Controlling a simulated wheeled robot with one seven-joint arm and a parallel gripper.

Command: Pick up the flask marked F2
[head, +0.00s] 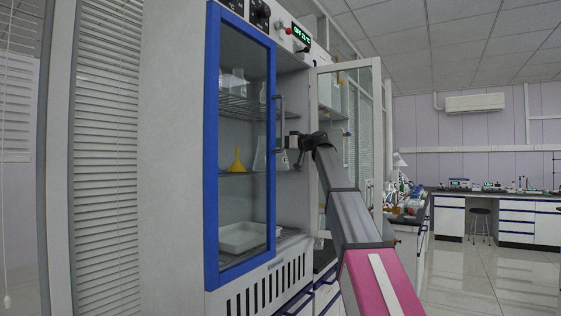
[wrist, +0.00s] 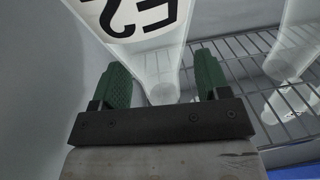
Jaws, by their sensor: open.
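A clear conical flask (wrist: 160,60) with large black marking on a white label fills the top middle of the wrist view. The marking is upside down and partly cut off; it looks like F2. The flask's narrow neck end lies between the two green fingers of my gripper (wrist: 160,72), which is open with gaps at the sides. In the head view a conical flask (head: 261,158) stands on the middle shelf behind the glass, beside my gripper (head: 287,152). My gripper reaches into the cabinet there, and its fingertips are hard to make out.
The blue-framed glass door (head: 212,150) covers the cabinet's left part. A white tray (head: 245,236) lies below. In the wrist view another clear vessel (wrist: 293,45) stands at right near a wire rack (wrist: 255,72).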

